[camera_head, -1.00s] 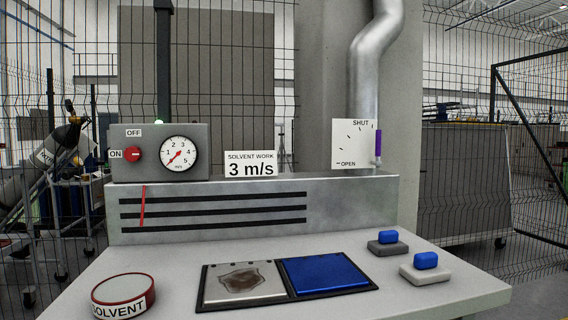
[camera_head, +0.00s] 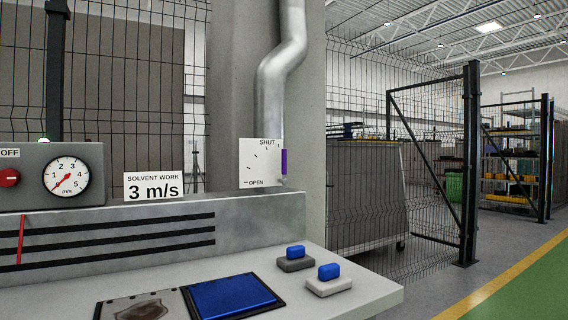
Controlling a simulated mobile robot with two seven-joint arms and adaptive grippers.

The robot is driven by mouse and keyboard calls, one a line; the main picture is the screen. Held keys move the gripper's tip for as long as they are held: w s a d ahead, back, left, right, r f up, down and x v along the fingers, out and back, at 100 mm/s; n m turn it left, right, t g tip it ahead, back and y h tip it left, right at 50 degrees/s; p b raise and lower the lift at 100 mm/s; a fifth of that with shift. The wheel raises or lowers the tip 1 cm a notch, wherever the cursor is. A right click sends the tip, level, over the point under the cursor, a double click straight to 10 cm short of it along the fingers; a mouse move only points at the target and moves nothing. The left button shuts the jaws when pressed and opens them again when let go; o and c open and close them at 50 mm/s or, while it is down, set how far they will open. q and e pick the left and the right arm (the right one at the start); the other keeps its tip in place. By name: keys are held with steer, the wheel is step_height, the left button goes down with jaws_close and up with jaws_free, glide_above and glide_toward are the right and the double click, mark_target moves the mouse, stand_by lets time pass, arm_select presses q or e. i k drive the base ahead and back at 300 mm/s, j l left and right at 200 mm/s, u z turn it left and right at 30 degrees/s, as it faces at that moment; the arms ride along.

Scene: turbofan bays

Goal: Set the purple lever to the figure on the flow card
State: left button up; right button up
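The purple lever (camera_head: 284,162) stands upright at the right edge of the white SHUT/OPEN plate (camera_head: 260,164), in front of the silver duct. Its purple part lies between the SHUT mark at the top and the OPEN mark at the bottom, at the plate's right side. The flow card (camera_head: 153,187) reads "SOLVENT WORK 3 m/s" and stands on the bench's back ledge. The round m/s gauge (camera_head: 67,176) has a red needle pointing to the lower left, at the low end of its scale. Neither gripper shows in the view.
A red knob (camera_head: 9,177) sits left of the gauge under OFF. On the bench lie a stained plate (camera_head: 140,306), a blue pad (camera_head: 232,297) and two blue-topped blocks (camera_head: 295,258) (camera_head: 329,280). Mesh fence and open floor (camera_head: 520,287) lie to the right.

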mark_target(284, 161)
steer(key=i+l+u, duration=0.2)
steer(key=l+u, duration=0.15)
steer(key=l, duration=0.2)
steer(key=i+l+u, duration=0.1)
steer(key=l+u, duration=0.2)
steer(key=l, duration=0.3)
steer(key=i+l+u, duration=0.1)
steer(key=l+u, duration=0.25)
steer(key=l, duration=0.25)
